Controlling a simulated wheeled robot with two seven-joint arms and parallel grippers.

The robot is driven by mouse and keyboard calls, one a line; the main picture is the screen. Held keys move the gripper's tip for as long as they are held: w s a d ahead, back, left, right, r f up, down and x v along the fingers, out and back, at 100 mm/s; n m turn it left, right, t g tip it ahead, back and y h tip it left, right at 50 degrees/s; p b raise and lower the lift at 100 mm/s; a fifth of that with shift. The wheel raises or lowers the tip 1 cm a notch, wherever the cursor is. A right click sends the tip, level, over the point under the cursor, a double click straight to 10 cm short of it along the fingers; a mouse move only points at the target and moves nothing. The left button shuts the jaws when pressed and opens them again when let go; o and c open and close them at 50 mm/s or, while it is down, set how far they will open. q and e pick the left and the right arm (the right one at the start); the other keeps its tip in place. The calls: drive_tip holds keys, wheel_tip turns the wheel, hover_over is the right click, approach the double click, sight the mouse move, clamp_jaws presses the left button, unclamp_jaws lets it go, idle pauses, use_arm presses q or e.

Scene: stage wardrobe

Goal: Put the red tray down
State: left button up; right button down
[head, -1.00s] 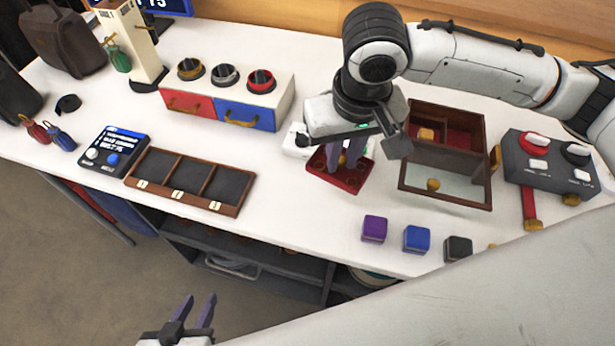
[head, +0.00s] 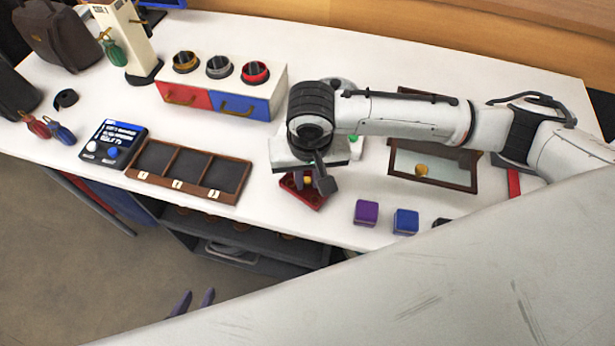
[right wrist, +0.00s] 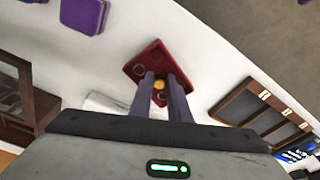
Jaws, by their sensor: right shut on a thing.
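The red tray (head: 313,200) shows in the head view near the front edge of the white counter, partly hidden under my right arm. In the right wrist view the tray (right wrist: 139,66) has round recesses and a yellow knob (right wrist: 159,84) in its middle. My right gripper (right wrist: 160,80) is shut on this knob, a finger on each side. I cannot tell whether the tray's underside touches the counter. My left gripper (head: 193,299) is at the bottom of the head view, fingers apart and empty, away from the counter.
A purple cube (head: 366,212) and a blue cube (head: 405,222) stand right of the tray. A wooden three-compartment box (head: 187,172) lies to its left, with bare counter between. A drawer unit (head: 222,88) stands behind. A glass-lidded wooden case (head: 434,167) is at right.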

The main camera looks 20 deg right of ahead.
sight(308, 195)
drive_tip(key=shift+f, duration=0.15)
drive_tip(key=c, duration=1.7)
unclamp_jaws()
drive_tip(key=shift+f, duration=0.1)
drive_tip(key=shift+o, duration=0.2)
wheel_tip(308, 195, up, 12)
drive_tip(key=s+p, duration=0.1)
drive_tip(key=shift+s+a, duration=0.2)
drive_tip(key=shift+s, duration=0.15)
